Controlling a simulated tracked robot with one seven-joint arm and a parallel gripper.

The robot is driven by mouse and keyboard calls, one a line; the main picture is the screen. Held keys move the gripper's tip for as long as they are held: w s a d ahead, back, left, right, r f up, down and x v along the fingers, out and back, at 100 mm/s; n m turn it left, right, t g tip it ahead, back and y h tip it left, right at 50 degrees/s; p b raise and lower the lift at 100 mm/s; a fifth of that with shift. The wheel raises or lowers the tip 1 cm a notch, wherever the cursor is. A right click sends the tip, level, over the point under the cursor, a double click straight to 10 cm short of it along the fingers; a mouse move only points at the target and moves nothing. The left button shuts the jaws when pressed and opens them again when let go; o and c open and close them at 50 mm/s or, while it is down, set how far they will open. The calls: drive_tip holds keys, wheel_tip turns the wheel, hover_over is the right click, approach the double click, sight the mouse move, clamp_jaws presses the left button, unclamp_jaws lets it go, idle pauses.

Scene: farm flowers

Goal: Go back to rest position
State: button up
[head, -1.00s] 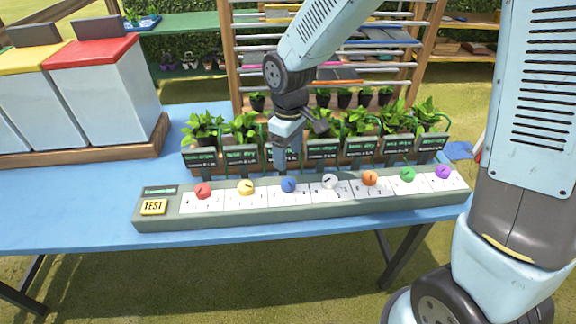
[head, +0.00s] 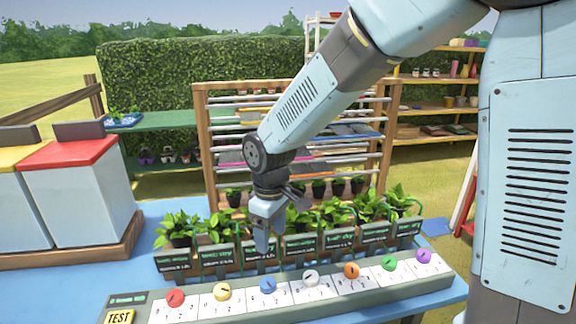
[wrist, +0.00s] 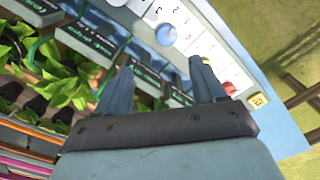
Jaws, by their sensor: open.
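My gripper (head: 262,240) hangs fingers-down above the blue table, between the row of potted plants and the panel of colored knobs. In the wrist view my gripper (wrist: 165,82) has two blue-grey fingers spread apart with nothing between them. The panel (head: 350,300) carries several knobs, among them red (head: 175,298), blue (head: 268,286) and purple (head: 424,256), with a yellow TEST button (head: 119,317) at its left end. The fingertips are near the blue knob's side of the panel in the head view; the exact height is hard to tell.
Potted plants with dark label signs (head: 215,257) stand in a row behind the panel. White bins with a yellow lid (head: 12,150) and a red lid (head: 68,152) stand at left. A wooden rack (head: 199,130) rises behind the plants. Free blue table (head: 150,212) lies near the bins.

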drive_tip(key=s+d+r+m+t, duration=0.1)
drive_tip(key=d+r+m, duration=0.2)
drive_tip(key=d+r, duration=0.4)
drive_tip(key=d+r+m+t, duration=0.2)
drive_tip(key=d+r+m, duration=0.15)
drive_tip(key=d, duration=0.55)
drive_tip(key=s+d+r+m+t, duration=0.2)
drive_tip(key=s+d+r+m, duration=0.4)
drive_tip(key=s+d, duration=0.4)
drive_tip(key=d, duration=0.3)
drive_tip(key=shift+s+d+r+t, duration=0.25)
drive_tip(key=shift+s+r+t, duration=0.05)
drive_tip(key=shift+s+r, duration=0.1)
drive_tip(key=shift+c, duration=0.4)
